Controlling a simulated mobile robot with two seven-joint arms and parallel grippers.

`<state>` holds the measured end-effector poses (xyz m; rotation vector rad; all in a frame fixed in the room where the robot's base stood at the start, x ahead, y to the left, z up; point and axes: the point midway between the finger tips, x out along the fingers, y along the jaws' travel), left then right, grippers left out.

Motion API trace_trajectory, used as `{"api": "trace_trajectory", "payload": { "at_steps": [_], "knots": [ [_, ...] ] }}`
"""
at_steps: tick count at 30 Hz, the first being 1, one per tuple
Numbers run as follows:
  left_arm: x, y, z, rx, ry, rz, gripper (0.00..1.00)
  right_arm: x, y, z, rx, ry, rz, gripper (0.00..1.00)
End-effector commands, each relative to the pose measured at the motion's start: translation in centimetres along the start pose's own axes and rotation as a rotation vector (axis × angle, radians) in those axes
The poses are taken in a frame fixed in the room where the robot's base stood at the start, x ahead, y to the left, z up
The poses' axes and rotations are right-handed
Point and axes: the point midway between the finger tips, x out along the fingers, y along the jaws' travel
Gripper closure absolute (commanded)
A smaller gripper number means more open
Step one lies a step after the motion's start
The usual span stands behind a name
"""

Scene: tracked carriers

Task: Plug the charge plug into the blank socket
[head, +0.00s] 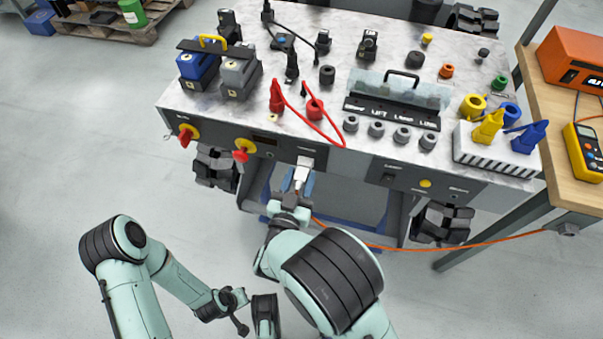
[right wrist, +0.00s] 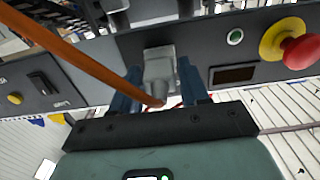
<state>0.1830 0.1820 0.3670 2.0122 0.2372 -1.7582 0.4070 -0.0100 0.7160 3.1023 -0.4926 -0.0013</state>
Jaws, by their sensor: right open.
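The pale grey charge plug (head: 303,168) is at the front panel of the carrier (head: 345,158), its front end against the panel where the socket would be. The plug body covers the socket, so I cannot tell how deep it sits. My right gripper (head: 296,184) is open, with its blue fingers on either side of the plug. In the right wrist view the plug (right wrist: 160,70) stands between the fingers (right wrist: 158,88), with gaps on both sides. An orange cable (head: 430,248) trails from the plug area. My left gripper (head: 238,308) is low in the head view, away from the carrier; its fingers are unclear.
A red emergency button (right wrist: 300,52) with a yellow collar and a small display (right wrist: 233,73) sit beside the plug. The cable (right wrist: 75,55) crosses the wrist view close by. A wooden bench (head: 560,120) stands at right. The floor (head: 90,140) at left is clear.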

Motion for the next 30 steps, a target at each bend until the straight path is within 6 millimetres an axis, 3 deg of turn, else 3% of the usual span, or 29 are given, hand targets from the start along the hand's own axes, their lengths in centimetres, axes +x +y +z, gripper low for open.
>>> {"api": "trace_trajectory", "payload": {
  "at_steps": [8, 11, 12, 30],
  "knots": [
    [0.0, 0.0, -0.1, 0.001, 0.002, 0.001, 1.0, 0.1, 0.0, 0.0, 0.0, 0.0, 0.0, 0.59],
    [0.0, 0.0, -0.1, 0.0, 0.002, 0.001, 1.0, 0.1, 0.0, 0.0, 0.0, 0.0, 0.0, 0.91],
    [0.0, 0.0, -0.1, 0.0, 0.002, 0.001, 1.0, 0.1, 0.0, 0.0, 0.0, 0.0, 0.0, 0.96],
    [-0.5, 0.1, -0.1, 0.0, 0.002, 0.001, 1.0, -1.4, 0.0, 0.0, 0.001, -0.001, 0.0, 0.96]
  ]
}}
